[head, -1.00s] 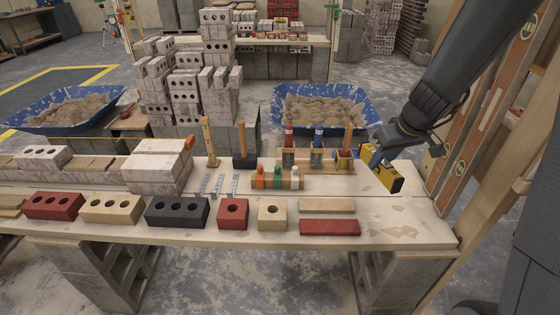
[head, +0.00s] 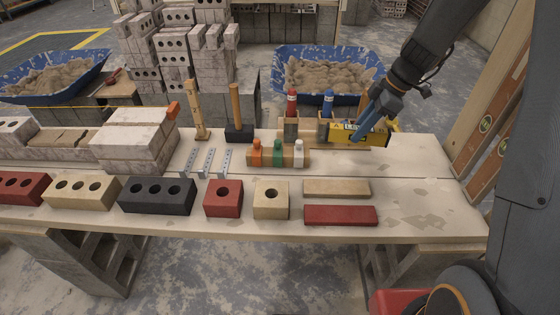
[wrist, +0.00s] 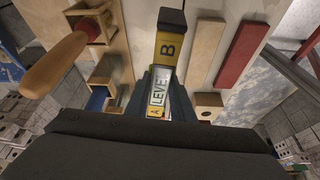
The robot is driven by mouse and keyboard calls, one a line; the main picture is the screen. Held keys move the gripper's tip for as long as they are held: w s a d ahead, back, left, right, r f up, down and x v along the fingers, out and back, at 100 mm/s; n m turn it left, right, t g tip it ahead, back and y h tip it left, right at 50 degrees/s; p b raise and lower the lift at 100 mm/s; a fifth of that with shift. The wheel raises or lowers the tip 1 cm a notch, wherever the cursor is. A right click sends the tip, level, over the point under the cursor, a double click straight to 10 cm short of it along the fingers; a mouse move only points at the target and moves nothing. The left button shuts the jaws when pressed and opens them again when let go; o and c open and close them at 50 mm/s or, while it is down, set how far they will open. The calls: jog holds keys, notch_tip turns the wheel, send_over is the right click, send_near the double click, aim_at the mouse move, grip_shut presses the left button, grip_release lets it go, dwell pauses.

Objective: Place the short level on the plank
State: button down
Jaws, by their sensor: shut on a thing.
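The short level (head: 346,134) is yellow with black ends and is held in my gripper (head: 366,132) at the back right of the work surface. A dark shadow lies just below the level, which seems slightly above the wood; contact is hard to tell. The level partly hides the wooden tool holder behind it.
Close to the level stand red (head: 291,105) and blue-handled tools in holders, and a rack of small bottles (head: 278,157). A tan strip (head: 336,188) and a red strip (head: 340,215) lie in front. The plank's right end is bare. A blue tub (head: 330,72) stands behind.

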jog(key=shift+a+f+n+g, duration=0.3)
jog(key=shift+f+n, duration=0.2)
jog(key=shift+n, duration=0.2)
jog(key=shift+f, duration=4.9)
jog(key=shift+f, duration=0.1)
jog(key=shift+f, duration=0.1)
jog(key=c, duration=1.5)
grip_release()
jog(key=shift+c, duration=0.2)
